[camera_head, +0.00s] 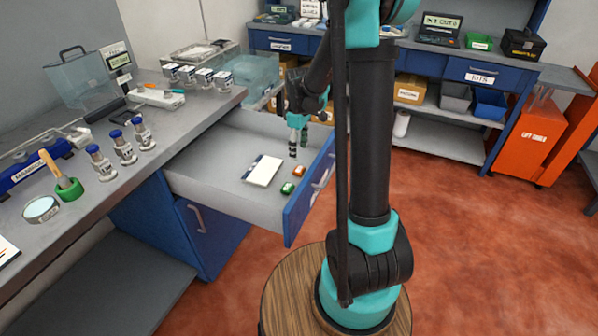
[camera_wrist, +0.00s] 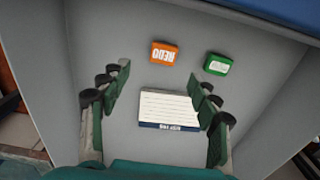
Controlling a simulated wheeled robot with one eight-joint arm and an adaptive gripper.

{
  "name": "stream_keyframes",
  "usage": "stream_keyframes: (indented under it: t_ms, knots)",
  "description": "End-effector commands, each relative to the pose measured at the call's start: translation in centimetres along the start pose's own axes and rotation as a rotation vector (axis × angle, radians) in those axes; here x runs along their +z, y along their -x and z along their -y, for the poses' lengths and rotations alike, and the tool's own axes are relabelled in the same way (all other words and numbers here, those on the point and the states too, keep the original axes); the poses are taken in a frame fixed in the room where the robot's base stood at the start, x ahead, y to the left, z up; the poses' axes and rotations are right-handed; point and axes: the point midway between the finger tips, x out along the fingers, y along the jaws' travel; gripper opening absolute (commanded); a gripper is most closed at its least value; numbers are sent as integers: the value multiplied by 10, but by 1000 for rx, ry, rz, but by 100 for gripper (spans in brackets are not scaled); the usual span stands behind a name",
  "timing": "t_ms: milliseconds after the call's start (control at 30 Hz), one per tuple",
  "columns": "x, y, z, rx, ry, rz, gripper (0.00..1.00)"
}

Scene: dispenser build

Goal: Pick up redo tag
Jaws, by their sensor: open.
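The redo tag (camera_wrist: 164,53) is a small orange block lettered REDO, lying flat on the floor of the open drawer. In the head view the orange tag (camera_head: 298,171) lies near the drawer's front panel. My gripper (camera_wrist: 160,85) is open and empty, above the drawer floor. In the wrist view the redo tag is beyond the fingertips, ahead and between their lines. In the head view my gripper (camera_head: 298,150) points down inside the drawer, behind the tags. Nothing hides the tag.
A green tag (camera_wrist: 217,65) lies right of the redo tag in the wrist view. A white lined card pad (camera_wrist: 168,108) with a dark blue edge lies below both. The drawer's blue front panel (camera_head: 312,188) and its side walls bound the space. Bottles (camera_head: 123,148) stand on the counter.

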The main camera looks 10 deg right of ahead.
Motion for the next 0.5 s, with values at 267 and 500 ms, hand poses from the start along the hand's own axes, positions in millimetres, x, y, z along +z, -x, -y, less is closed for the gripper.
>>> stream_keyframes:
  t_ms: [267, 500]
  knots:
    - [0, -27, 0, 0, -1, 0, 62]
    - [2, -54, 4, 0, -1, 0, 62]
